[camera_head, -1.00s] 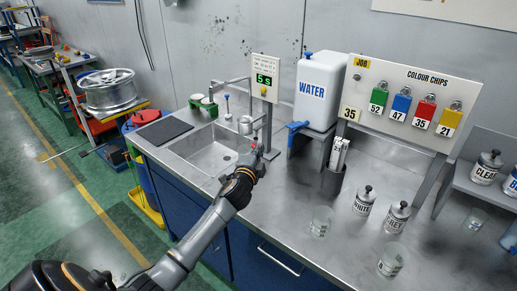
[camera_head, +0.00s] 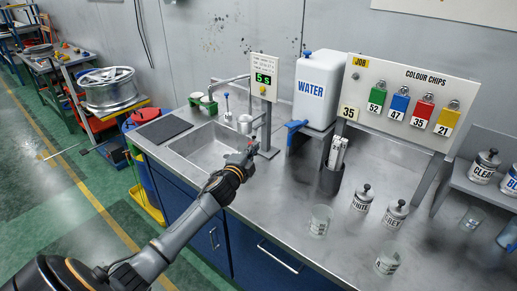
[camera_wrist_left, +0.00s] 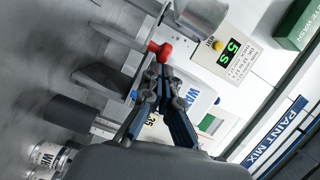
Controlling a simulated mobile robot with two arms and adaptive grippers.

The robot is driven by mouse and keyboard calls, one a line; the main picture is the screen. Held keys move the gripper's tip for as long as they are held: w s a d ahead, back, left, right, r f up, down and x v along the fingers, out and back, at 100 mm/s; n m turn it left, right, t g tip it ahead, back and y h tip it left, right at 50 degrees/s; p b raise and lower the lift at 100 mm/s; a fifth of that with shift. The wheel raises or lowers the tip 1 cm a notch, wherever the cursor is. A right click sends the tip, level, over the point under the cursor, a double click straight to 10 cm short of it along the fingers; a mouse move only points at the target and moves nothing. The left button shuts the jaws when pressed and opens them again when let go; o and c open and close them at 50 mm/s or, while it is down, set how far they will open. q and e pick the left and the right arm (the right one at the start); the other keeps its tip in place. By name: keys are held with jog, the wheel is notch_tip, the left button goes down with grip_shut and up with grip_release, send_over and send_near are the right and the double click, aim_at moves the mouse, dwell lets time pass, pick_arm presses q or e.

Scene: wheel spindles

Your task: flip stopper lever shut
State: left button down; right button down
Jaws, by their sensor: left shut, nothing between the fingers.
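A red knob on a short lever (camera_wrist_left: 163,51) shows at the fingertips in the left wrist view. It looks like the stopper lever; in the head view it is too small to make out clearly. My left gripper (camera_head: 250,151) is shut and empty over the counter, between the sink (camera_head: 207,148) and the post of the timer sign. In the left wrist view its closed fingertips (camera_wrist_left: 161,72) are right by the red knob. I cannot tell whether they touch it. My right gripper is not in view.
The timer sign (camera_head: 264,72) reads 5 s. A white water container (camera_head: 316,92) with a blue tap (camera_head: 295,127) stands to its right. Glass beakers (camera_head: 320,219) and the white and grey paint jars (camera_head: 362,197) stand on the right of the counter.

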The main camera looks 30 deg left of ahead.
pick_arm(q)
jog(key=s+a+m+h, duration=0.2)
jog(key=a+m+h, duration=0.1)
jog(key=a+h, duration=0.2)
jog(key=shift+s+a+m, duration=0.15)
jog(key=shift+a+m, duration=0.15)
jog(key=shift+a, duration=0.65)
jog(key=shift+d, duration=0.1)
